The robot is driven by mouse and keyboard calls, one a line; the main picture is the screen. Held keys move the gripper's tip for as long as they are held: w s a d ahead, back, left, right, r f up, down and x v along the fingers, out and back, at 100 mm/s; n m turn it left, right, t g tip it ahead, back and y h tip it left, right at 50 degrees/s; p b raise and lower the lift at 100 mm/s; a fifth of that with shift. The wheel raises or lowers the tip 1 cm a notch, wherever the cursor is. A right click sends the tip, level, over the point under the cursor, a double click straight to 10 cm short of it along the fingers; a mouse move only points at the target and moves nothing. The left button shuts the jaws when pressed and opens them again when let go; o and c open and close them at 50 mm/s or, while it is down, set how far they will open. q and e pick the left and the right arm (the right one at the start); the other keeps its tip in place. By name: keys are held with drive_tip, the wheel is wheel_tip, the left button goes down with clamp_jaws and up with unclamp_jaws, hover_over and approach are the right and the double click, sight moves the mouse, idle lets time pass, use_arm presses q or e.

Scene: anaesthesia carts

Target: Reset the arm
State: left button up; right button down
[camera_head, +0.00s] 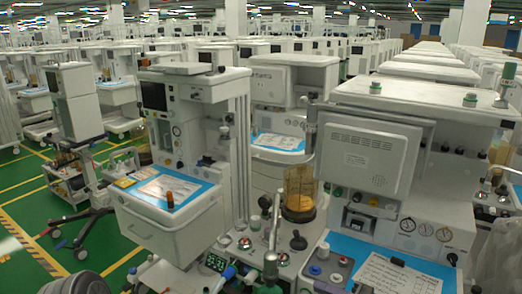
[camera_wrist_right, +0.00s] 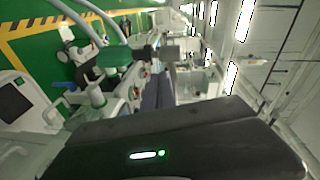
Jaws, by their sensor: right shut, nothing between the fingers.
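The dark housing of my right gripper (camera_wrist_right: 180,138) fills the lower part of the right wrist view, with a lit white and green mark on it. It is shut, with nothing held. I cannot make out its fingertips clearly against the background. In the head view I cannot pick out either gripper with certainty among the carts. My left gripper does not show.
An anaesthesia cart (camera_head: 400,190) stands close at the right, with a grey monitor (camera_head: 366,158) and an amber canister (camera_head: 299,190). Another cart with a blue-topped drawer (camera_head: 160,225) stands left of centre. Rows of carts fill the background. Green floor (camera_head: 25,200) shows at left.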

drive_tip(key=s+a+f+m+g+h+b, duration=0.1)
drive_tip(key=s+a+f+g, duration=0.1)
drive_tip(key=s+a+f, duration=0.45)
drive_tip(key=s+a+f+g+h+b, duration=0.1)
drive_tip(key=s+a+f, duration=0.2)
drive_tip(key=f, duration=0.6)
drive_tip(key=s+a+f+m+g+h+b, duration=0.1)
drive_tip(key=s+a+f+g+b, duration=0.1)
drive_tip(key=s+a+f, duration=0.35)
drive_tip(key=s+d+f+n+g+h+b, duration=0.2)
drive_tip(key=s+d+f+n+h+b, duration=0.1)
drive_tip(key=s+f, duration=0.5)
drive_tip(key=s+d+f+n+g+h+b, duration=0.2)
drive_tip(key=s+d+f, duration=0.1)
drive_tip(key=s+f, duration=0.4)
drive_tip(key=shift+s+f+n+h+b, duration=0.35)
drive_tip(key=shift+f+n+h+b, duration=0.05)
drive_tip(key=shift+f, duration=0.55)
drive_tip(key=shift+g, duration=0.3)
